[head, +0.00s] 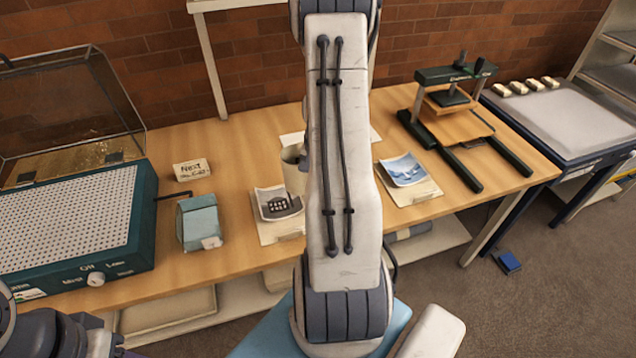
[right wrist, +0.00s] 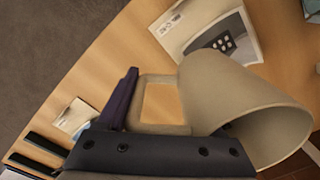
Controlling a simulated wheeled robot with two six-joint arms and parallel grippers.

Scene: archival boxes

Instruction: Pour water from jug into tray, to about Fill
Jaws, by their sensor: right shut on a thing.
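The beige jug (head: 293,168) is at the middle of the bench, partly hidden behind my right arm. In the right wrist view the jug (right wrist: 235,100) shows its body, open mouth and squared handle. My right gripper (right wrist: 130,105) is shut on the jug's handle. I cannot see any water, and cannot tell whether the jug's base touches the bench. No tray marked Fill can be made out. A teal unit (head: 70,215) with a perforated top and a raised clear lid stands at the left. Part of my left arm shows at the lower left; its fingertips do not.
A card reading "Next" (head: 192,169) and a grey-blue carton (head: 199,221) stand between the teal unit and jug. Picture sheets lie left (head: 278,204) and right (head: 405,170) of my arm. A press (head: 452,105) stands at right. A cream tray-like thing (head: 165,308) is below the bench.

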